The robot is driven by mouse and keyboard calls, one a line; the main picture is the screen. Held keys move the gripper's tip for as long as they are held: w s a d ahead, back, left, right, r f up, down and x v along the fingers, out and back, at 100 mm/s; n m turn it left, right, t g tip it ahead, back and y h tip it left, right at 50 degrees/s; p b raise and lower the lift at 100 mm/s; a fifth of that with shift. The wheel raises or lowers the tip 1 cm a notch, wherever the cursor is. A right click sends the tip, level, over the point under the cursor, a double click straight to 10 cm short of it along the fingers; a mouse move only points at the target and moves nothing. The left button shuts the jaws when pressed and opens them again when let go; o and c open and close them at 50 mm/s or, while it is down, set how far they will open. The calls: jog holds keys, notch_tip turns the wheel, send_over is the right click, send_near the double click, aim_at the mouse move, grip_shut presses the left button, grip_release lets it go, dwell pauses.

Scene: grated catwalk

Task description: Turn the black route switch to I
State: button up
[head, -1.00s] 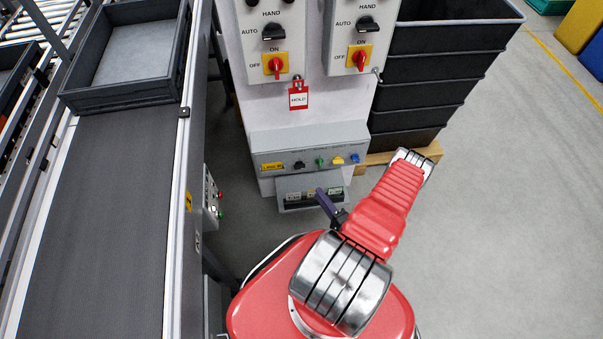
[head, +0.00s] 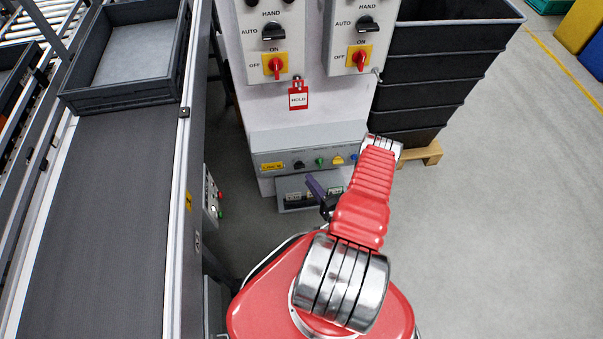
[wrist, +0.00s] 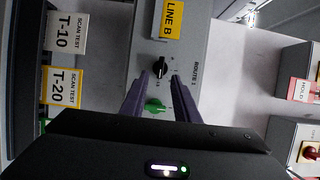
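The black route switch (head: 298,164) is a small knob on the sloped grey panel low on the white cabinet, next to a yellow label. In the wrist view the black switch (wrist: 160,66) sits beside the yellow LINE B plate and the ROUTE 1 lettering. Its pointer position is too small to read surely. My gripper (wrist: 163,75) is open, its two purple fingers apart with the switch showing between and just beyond their tips. I cannot tell whether they touch it. In the head view a purple finger (head: 315,185) shows just below the panel; the arm hides much of the gripper.
A green knob (head: 319,162) and a yellow knob (head: 338,160) share the panel. Above are black selectors (head: 273,31), red-yellow rotary switches (head: 275,66) and a red HOLD tag (head: 298,98). A conveyor (head: 100,210) runs at left; stacked black crates (head: 435,90) stand right.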

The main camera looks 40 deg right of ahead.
aim_at(299, 166)
jog(key=x, duration=0.6)
jog(key=shift+w, duration=0.25)
